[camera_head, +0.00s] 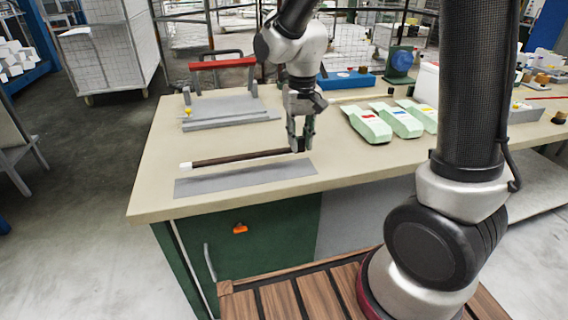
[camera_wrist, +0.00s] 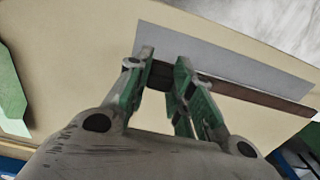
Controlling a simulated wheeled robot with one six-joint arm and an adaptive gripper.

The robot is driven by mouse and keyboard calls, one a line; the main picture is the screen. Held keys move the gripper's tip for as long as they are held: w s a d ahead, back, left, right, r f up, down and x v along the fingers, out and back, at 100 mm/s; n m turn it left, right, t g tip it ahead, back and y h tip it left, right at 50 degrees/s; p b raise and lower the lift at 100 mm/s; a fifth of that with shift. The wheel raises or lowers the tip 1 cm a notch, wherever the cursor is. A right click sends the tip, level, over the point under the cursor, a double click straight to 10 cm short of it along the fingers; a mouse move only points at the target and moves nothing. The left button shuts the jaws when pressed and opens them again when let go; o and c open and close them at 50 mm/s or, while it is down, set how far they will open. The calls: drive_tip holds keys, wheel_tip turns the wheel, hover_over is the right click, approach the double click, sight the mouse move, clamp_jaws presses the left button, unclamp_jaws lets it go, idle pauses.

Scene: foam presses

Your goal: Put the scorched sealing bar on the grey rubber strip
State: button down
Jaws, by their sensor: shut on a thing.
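The scorched sealing bar (camera_head: 240,158) is a long dark brown bar with a white block at its left end. In the wrist view the bar (camera_wrist: 255,95) runs from between the fingers toward the right. The grey rubber strip (camera_head: 245,178) lies flat on the bench in front of the bar, near the front edge; it also shows in the wrist view (camera_wrist: 225,55). My gripper (camera_head: 300,142) is shut on the bar near its right end, and it shows in the wrist view (camera_wrist: 160,78). The bar lies alongside the strip; whether it touches the bench is unclear.
A grey press with a red handle (camera_head: 222,62) stands on the bench (camera_head: 160,140) behind the bar. Several pale green foam pieces (camera_head: 368,125) lie to the right of my gripper. A blue box (camera_head: 346,79) is farther back. The bench's front left corner is clear.

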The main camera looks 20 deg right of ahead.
drive_tip(key=shift+f, duration=2.75)
drive_tip(key=c, duration=1.3)
unclamp_jaws()
drive_tip(key=shift+o, duration=0.2)
wheel_tip(320, 180, up, 11)
drive_tip(key=shift+r, duration=0.1)
drive_tip(key=shift+d+r, duration=0.1)
drive_tip(key=shift+r, duration=0.45)
drive_tip(key=s+d+r+t, duration=0.2)
drive_tip(key=s+d+r, duration=0.1)
drive_tip(key=s+d, duration=0.4)
drive_tip(key=s+d+r+t, duration=0.2)
drive_tip(key=s+d+r, duration=0.2)
drive_tip(key=s+d, duration=0.3)
drive_tip(key=s, duration=0.5)
drive_tip(key=shift+d+r, duration=0.2)
drive_tip(key=shift+d, duration=0.15)
